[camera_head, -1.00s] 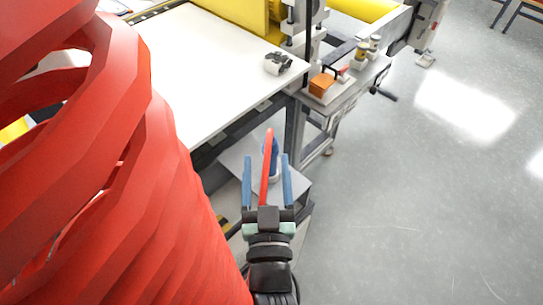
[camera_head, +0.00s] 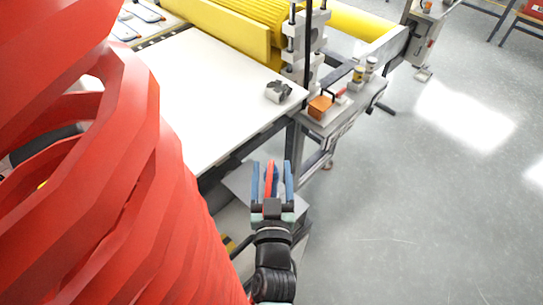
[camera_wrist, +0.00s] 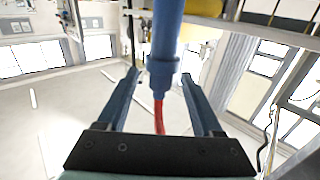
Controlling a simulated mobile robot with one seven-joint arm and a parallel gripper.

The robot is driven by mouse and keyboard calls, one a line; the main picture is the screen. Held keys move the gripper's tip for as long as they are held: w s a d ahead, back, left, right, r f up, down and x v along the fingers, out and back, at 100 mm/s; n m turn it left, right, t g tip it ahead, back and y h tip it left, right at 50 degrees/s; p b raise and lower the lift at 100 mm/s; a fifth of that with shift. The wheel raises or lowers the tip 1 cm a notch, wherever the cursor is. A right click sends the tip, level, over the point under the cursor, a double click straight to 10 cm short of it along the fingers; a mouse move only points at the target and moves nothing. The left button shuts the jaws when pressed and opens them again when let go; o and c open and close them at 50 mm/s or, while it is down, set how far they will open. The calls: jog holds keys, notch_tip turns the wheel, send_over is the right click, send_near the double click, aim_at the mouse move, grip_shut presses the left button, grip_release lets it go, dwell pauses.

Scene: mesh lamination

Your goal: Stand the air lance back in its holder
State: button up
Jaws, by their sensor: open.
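The air lance appears as a blue tube (camera_wrist: 165,40) in the wrist view, with a thin red hose (camera_wrist: 159,118) running from its narrow end. In the head view, a red length (camera_head: 268,181) and a bit of blue show between my fingers. My gripper (camera_head: 272,165) is open, with one blue finger on each side of them. In the wrist view my gripper (camera_wrist: 158,78) has gaps on both sides of the blue tube, so the fingers do not pinch it. I cannot make out the holder; my gripper and the red coils hide part of that area.
Large red coils (camera_head: 120,190) block the head view's left. A white table (camera_head: 200,95) bears a small grey-black object (camera_head: 279,92). A side shelf holds an orange block (camera_head: 320,107). A grey surface (camera_head: 238,180) lies below the table. The floor (camera_head: 430,200) at right is clear.

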jog(key=shift+w+b, duration=0.3)
jog(key=shift+w, duration=1.55)
grip_shut()
jog(key=shift+r, duration=0.2)
notch_tip(320, 180, up, 7)
jog(key=p, duration=0.7)
jog(key=shift+s+f, duration=0.1)
